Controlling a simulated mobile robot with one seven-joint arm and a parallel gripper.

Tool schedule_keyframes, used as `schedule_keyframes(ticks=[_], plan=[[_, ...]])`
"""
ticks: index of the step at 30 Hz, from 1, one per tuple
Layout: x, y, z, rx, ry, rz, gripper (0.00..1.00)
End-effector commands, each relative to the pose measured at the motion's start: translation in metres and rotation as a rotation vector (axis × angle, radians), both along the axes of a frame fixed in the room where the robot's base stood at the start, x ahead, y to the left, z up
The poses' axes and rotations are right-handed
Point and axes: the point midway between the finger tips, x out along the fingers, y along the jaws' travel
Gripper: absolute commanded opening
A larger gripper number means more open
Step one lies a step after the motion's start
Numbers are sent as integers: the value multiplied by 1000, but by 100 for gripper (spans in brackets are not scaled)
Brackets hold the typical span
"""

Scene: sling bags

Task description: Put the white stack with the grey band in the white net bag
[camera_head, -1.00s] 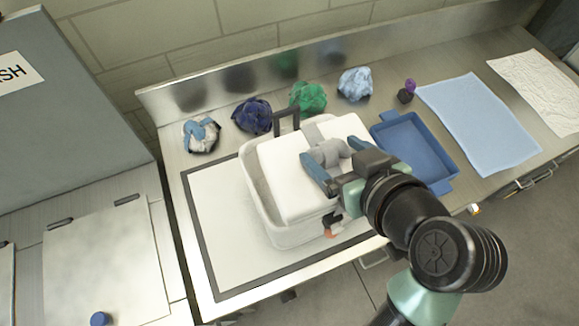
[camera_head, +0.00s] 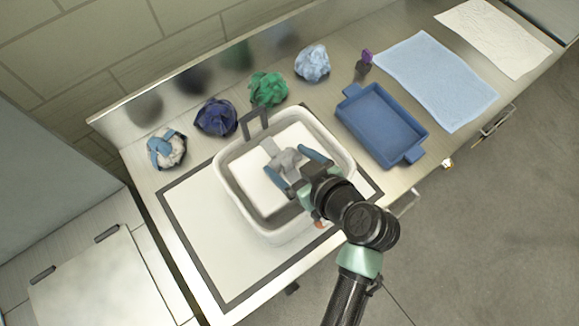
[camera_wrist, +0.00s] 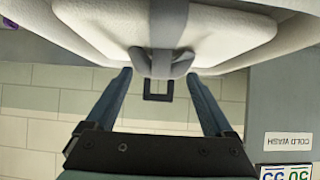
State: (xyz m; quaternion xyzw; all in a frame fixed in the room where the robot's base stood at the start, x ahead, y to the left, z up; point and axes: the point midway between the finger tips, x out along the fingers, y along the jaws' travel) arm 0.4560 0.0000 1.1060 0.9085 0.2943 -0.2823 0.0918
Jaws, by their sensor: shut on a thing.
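The white stack (camera_head: 258,190) with its grey band (camera_head: 283,158) lies inside the white net bag (camera_head: 270,233), with its top around the height of the rim or a little below. My gripper (camera_head: 287,163) is over the middle of the stack, its blue fingers on either side of the raised grey band, shut on it. In the wrist view, the fingers (camera_wrist: 160,76) flank the grey band (camera_wrist: 168,35) on the stack (camera_wrist: 105,25). The stack's underside is hidden by the bag.
The bag stands on a white, dark-bordered mat (camera_head: 215,260). A blue tray (camera_head: 380,125) is to its right. Crumpled white-blue (camera_head: 166,149), navy (camera_head: 215,117), green (camera_head: 268,89) and light-blue (camera_head: 312,63) cloths line the back. A flat blue towel (camera_head: 437,80) lies far right.

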Motion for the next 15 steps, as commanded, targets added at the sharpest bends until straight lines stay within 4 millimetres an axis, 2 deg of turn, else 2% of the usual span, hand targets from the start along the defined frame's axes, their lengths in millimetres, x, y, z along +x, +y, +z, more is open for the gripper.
schedule_keyframes(ticks=[5,12,15], plan=[[1,0,-9,4,-5,0,0],[1,0,-40,4,-3,0,0],[2,0,-47,3,-5,-1,0]])
